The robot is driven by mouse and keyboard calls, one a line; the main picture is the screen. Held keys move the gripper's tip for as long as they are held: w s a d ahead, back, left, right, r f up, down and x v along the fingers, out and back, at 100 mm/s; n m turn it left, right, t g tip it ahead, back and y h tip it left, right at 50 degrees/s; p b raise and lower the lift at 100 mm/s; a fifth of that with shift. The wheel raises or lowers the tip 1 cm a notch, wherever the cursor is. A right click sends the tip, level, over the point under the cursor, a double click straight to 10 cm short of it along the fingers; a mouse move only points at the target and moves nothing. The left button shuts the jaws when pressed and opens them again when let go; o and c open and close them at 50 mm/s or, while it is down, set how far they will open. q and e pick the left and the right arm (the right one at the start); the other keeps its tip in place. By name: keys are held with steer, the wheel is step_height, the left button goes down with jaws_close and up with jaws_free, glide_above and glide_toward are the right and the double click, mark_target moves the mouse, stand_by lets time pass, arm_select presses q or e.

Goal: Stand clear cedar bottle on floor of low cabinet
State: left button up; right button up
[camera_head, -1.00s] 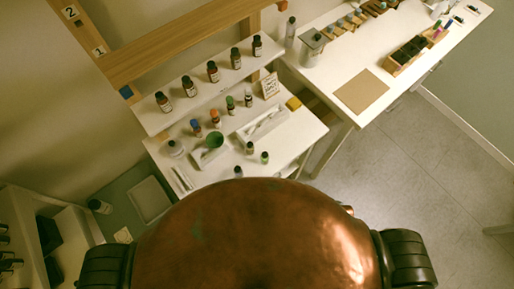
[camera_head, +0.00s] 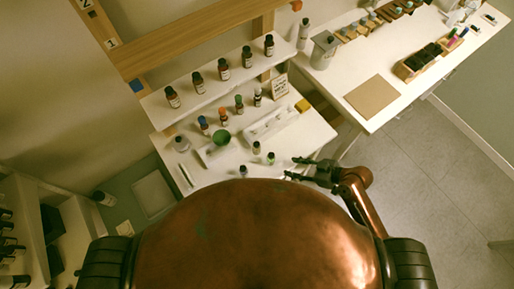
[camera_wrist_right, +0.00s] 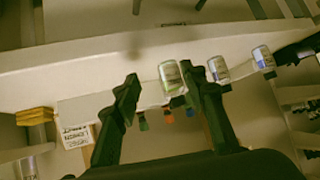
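Three small bottles stand near the front edge of the white table: one (camera_head: 256,148), one beside it (camera_head: 270,158), and one further left (camera_head: 243,170). My right wrist view shows a clear bottle with a green label (camera_wrist_right: 172,78) and two blue-labelled bottles (camera_wrist_right: 218,70) (camera_wrist_right: 263,58). I cannot read which is cedar. My right gripper (camera_head: 291,168) is open and empty at the table's front right, right of these bottles. In the wrist view its fingers (camera_wrist_right: 158,80) are spread, with the green-labelled bottle beyond them. My left gripper is out of view. A low grey-green cabinet (camera_head: 128,184) stands at left.
Brown bottles (camera_head: 222,69) line a raised white shelf (camera_head: 185,98). A bottle (camera_head: 104,198) is at the low cabinet. White shelving (camera_head: 30,200) stands far left. Floor at right is clear.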

mark_target(259, 145)
steer(key=a+r+n+y, duration=0.1)
steer(key=w+a+r+y, duration=0.1)
steer(key=shift+w+a+r+n, duration=0.3)
steer(key=shift+r+n, duration=0.05)
steer(key=shift+n, duration=0.05)
steer(key=w+a, duration=0.1)
steer(key=a, duration=0.1)
steer(key=w+a+r+y+p, duration=0.1)
steer(key=w+a, duration=0.1)
steer(key=w+a+y+p, duration=0.1)
steer(key=w+a, duration=0.1)
steer(key=shift+a+r+n, duration=0.3)
steer(key=shift+n, duration=0.1)
steer(key=p+x, duration=0.2)
steer(key=x, duration=0.2)
steer(key=shift+w+a, duration=0.15)
steer(key=shift+w+a+f, duration=0.1)
steer(key=shift+a+f, duration=0.1)
steer(key=shift+a, duration=0.1)
steer(key=shift+c, duration=0.6)
jaws_close()
